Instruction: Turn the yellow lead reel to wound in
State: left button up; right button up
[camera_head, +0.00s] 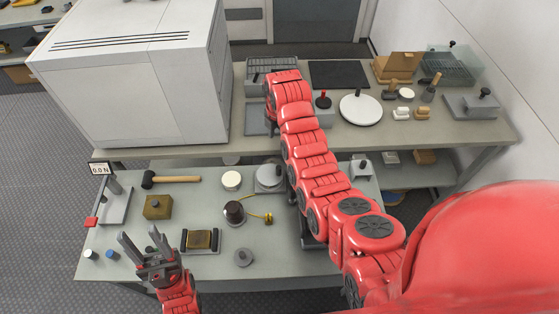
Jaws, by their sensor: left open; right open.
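The lead reel (235,212) is a dark, round drum with a light base, standing on the near bench. Its yellow lead runs out to the right and ends in a yellow plug (267,218) on the bench. My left gripper (139,238) is open and empty, left of the reel and above the near bench's front part. The two do not touch. My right arm crosses the picture right of the reel and reaches the far bench. My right gripper (270,112) is open there, mostly hidden behind its own wrist; I cannot see its fingertips clearly.
A black-framed fixture (200,240) stands between my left gripper and the reel. A grey disc (243,257), a brass block (158,207), a mallet (170,180) and a force gauge stand (116,200) are nearby. A large white cabinet (130,75) fills the back left.

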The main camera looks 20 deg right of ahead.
jog(key=s+r, duration=0.1)
jog(key=r, duration=0.1)
jog(key=n+g+b, duration=0.1)
jog(key=b, duration=0.8)
send_over(279, 167)
notch_tip(279, 167, down, 10)
jog(key=shift+s, duration=0.1)
notch_tip(279, 167, down, 6)
jog(key=p, duration=0.3)
jog(key=shift+a, duration=0.1)
jog(key=shift+f, duration=0.9)
grip_shut()
